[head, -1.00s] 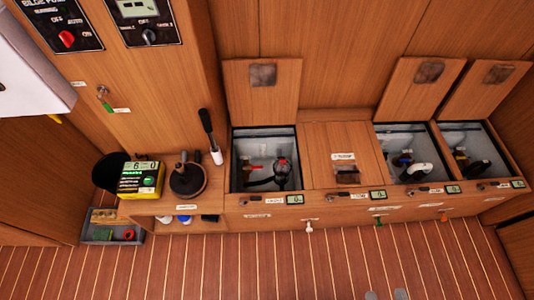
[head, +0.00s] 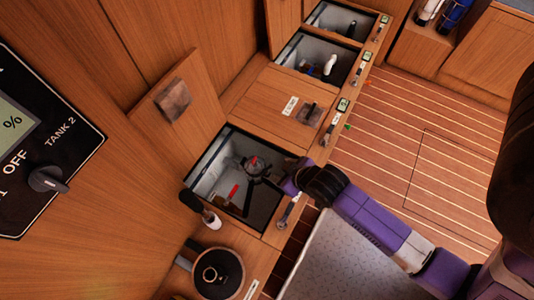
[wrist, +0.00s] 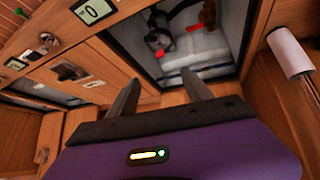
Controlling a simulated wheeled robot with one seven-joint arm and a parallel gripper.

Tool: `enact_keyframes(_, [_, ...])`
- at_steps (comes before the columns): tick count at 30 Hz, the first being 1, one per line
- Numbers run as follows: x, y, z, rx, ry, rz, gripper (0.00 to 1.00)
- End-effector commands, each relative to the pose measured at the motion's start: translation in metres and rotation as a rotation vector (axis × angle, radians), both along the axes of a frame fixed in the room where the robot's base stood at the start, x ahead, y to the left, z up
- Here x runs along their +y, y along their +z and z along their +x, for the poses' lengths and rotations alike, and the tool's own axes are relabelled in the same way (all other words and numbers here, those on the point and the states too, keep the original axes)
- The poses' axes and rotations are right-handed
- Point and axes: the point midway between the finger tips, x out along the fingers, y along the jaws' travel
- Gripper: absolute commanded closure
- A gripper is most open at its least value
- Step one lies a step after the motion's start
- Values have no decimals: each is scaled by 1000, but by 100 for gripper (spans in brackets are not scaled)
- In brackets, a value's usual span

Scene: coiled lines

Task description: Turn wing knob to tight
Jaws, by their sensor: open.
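The nearest open locker (head: 208,160) holds dark fittings, with a red part (head: 253,160) near its middle and a longer red handle (head: 234,190) closer to me. I cannot tell which small part is the wing knob. My gripper (wrist: 160,90) is open and empty, its two dark fingers apart. In the wrist view, the locker lies beyond the fingertips, with dark round fittings (wrist: 158,38) and red parts (wrist: 165,53) inside. In the head view, my purple arm reaches to the locker's right edge, and its end hides part of the opening.
A raised wooden lid (head: 180,105) stands behind the locker. A closed panel (head: 275,100) and further open lockers (head: 318,62) follow along the bench. A black lever with a white base (head: 210,219) and a round dark pump (head: 217,272) stand on the near side.

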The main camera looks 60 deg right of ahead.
Motion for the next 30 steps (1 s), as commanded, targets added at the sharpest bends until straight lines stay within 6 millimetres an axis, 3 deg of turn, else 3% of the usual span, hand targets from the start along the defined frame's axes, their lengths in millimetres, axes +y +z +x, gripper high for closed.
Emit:
enact_keyframes(1, [-12,-28,14,42,-30,11,42])
enact_keyframes(3, [-26,-54,26,119,-71,35,42])
enact_keyframes(9, [-53,-102,58,325,-173,136,42])
enact_keyframes(15, [-64,-114,81,475,-234,245,42])
enact_keyframes(23, [-65,-115,89,550,-252,306,42])
enact_keyframes(30, [-65,-149,88,554,-252,308,42])
